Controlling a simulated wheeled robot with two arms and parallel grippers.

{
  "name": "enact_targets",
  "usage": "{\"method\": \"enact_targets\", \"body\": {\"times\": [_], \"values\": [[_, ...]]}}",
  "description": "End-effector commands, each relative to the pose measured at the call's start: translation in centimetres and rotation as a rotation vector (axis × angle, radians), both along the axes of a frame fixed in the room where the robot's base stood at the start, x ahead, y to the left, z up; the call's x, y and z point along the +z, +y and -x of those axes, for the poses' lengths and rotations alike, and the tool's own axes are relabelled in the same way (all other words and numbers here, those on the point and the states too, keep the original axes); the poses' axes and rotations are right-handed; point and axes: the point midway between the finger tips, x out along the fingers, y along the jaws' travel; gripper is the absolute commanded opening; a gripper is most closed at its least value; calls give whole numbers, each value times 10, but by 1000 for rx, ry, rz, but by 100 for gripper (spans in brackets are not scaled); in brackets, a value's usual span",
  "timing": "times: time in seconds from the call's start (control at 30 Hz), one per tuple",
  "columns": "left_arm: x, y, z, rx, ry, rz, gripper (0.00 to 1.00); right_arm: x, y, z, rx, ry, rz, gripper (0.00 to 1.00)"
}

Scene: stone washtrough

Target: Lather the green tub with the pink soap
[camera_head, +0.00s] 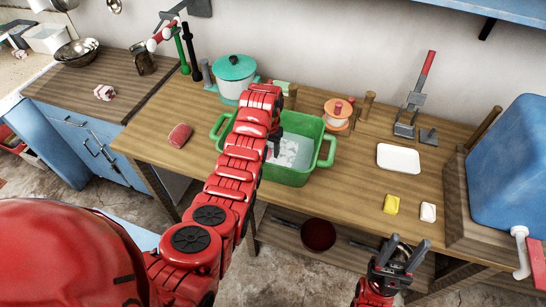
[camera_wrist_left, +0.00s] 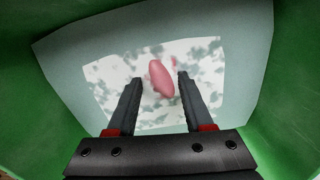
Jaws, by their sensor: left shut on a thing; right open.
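The green tub (camera_head: 325,150) stands on the wooden table with pale water and white foam patches inside. My left gripper (camera_head: 273,150) reaches down into the tub. In the left wrist view, my left gripper (camera_wrist_left: 158,88) is shut on the pink soap (camera_wrist_left: 161,78), an oval bar between the fingertips, over the foamy water. The tub's green walls (camera_wrist_left: 285,60) surround it in that view. In the head view the soap is hidden by my left arm. My right gripper (camera_head: 400,255) is open and empty in front of the table's front edge.
A teal-lidded pot (camera_head: 235,80) stands behind the tub. A reddish block (camera_head: 180,135) lies to its left. To the right are a white tray (camera_head: 398,158), a yellow block (camera_head: 391,204), a white block (camera_head: 428,212) and a blue tank (camera_head: 510,170). Bare tabletop lies between.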

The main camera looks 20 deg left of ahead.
Motion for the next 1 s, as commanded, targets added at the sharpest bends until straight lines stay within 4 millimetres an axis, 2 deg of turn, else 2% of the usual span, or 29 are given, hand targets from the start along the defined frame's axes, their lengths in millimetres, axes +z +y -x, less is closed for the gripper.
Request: {"method": "enact_targets", "body": {"times": [0.17,0.47,0.57,0.83,1.0], "values": [[-1,15,0,0,0,1,0,-3,0,0,0,0,0,50],[0,15,0,-2,0,1,0,-3,0,0,0,0,0,50],[0,7,0,-3,-1,1,0,-3,0,0,0,0,0,50],[0,-33,-1,-5,-3,2,0,-5,0,0,0,0,0,50],[0,-44,0,-2,-2,1,0,-5,0,0,0,0,0,50]]}}
